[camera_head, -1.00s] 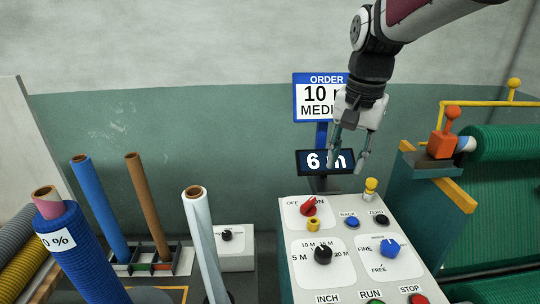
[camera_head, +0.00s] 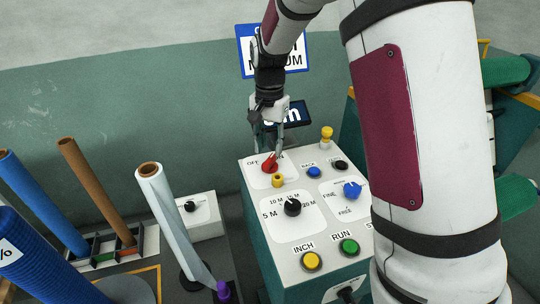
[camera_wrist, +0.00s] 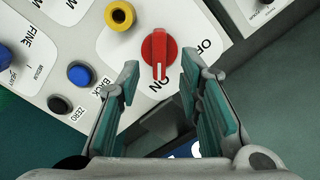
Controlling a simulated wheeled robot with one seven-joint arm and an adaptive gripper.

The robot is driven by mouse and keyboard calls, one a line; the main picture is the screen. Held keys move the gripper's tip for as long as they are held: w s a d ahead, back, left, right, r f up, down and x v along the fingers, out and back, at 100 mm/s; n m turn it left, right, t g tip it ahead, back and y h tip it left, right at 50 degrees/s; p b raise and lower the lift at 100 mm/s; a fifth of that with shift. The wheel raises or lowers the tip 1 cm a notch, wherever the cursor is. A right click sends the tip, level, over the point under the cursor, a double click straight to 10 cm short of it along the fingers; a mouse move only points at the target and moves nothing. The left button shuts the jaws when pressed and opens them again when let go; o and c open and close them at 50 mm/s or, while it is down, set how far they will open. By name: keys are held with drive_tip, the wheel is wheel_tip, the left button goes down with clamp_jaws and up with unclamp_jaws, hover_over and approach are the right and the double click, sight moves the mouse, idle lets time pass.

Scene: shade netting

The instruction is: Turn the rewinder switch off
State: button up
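The rewinder switch is a red rotary knob (camera_head: 269,162) between OFF and ON labels on the white top of the control panel (camera_head: 243,185). In the wrist view the red knob (camera_wrist: 159,54) lies near the top middle, and its white mark points at ON. My gripper (camera_head: 266,146) is just behind and above the knob in the head view. In the wrist view my gripper (camera_wrist: 160,64) is open, with one fingertip to either side of the knob's lower end. Nothing is held. I cannot tell whether a finger touches the knob.
A yellow button (camera_head: 277,180) sits in front of the switch. A black dial (camera_head: 292,207) and blue dial (camera_head: 352,189) are on the same panel. A display (camera_head: 295,113) and order sign (camera_head: 244,52) stand behind. My own arm hides the panel's right side.

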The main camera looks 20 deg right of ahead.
sight(270, 158)
drive_tip(key=shift+f, duration=2.25)
clamp_jaws()
